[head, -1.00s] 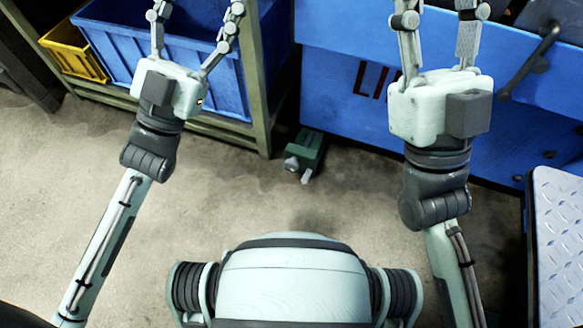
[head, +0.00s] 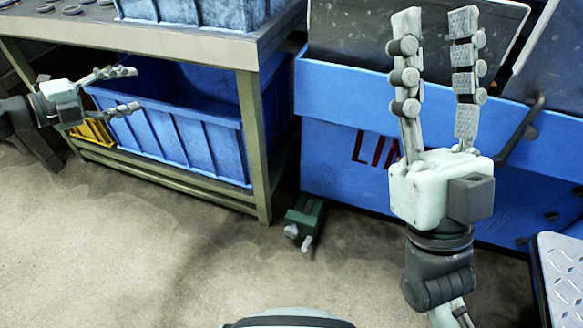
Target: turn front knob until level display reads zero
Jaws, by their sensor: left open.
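I cannot make out the front knob or the level display in the head view. The blue machine (head: 335,165) with red lettering, partly covered by my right gripper, stands at the right. My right gripper (head: 436,22) points up the picture in front of the machine, its two fingers apart with nothing between them. My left gripper (head: 135,90) is at the left, pointing right, open and empty, in front of the workbench's lower shelf.
A workbench (head: 251,130) at the left holds a blue bin (head: 185,140) and a yellow bin (head: 92,131) below. A small green device (head: 304,215) sits on the floor. A black handle (head: 521,130) sticks out of the machine. A metal tread plate (head: 562,270) is at lower right.

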